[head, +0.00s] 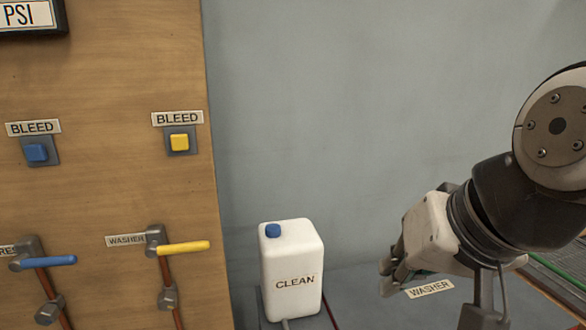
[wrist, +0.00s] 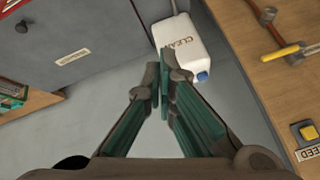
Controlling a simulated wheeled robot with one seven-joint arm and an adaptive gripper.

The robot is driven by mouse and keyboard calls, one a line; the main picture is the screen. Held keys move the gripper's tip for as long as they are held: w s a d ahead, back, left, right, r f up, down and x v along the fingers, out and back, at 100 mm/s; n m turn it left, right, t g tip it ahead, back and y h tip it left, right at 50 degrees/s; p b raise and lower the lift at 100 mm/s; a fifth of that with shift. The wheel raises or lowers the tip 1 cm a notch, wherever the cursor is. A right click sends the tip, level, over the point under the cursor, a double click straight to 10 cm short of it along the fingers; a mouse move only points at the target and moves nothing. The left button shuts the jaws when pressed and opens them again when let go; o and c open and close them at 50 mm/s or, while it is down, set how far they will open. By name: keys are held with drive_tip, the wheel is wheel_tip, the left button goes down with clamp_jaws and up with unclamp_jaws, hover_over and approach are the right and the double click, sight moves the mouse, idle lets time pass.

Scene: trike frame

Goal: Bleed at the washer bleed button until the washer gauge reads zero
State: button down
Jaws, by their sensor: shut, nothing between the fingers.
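The washer bleed button is the yellow square button (head: 180,142) on the wooden panel (head: 110,190) in the head view, under a BLEED label. It sits above the yellow WASHER valve handle (head: 183,248). In the wrist view the yellow button (wrist: 308,133) shows at the lower right edge. My gripper (head: 388,280) is at the right in the head view, well apart from the button, beyond the white jug. In the wrist view my gripper (wrist: 163,85) has its fingertips together and holds nothing. The washer gauge does not show; only part of a PSI display (head: 30,15) is visible.
A white CLEAN jug (head: 291,270) with a blue cap stands between the panel and my gripper. A blue bleed button (head: 37,152) and a blue valve handle (head: 48,261) are left of the yellow ones. The grey wall between panel and arm is clear.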

drive_tip(key=s+d+f+n+h, duration=0.1)
drive_tip(key=s+d+f+h, duration=0.1)
drive_tip(key=s+d, duration=0.2)
drive_tip(key=d, duration=0.2)
drive_tip(key=shift+s+d+f+g, duration=0.25)
drive_tip(key=shift+d+f+g, duration=0.1)
drive_tip(key=shift+d+g, duration=0.05)
idle(1.4)
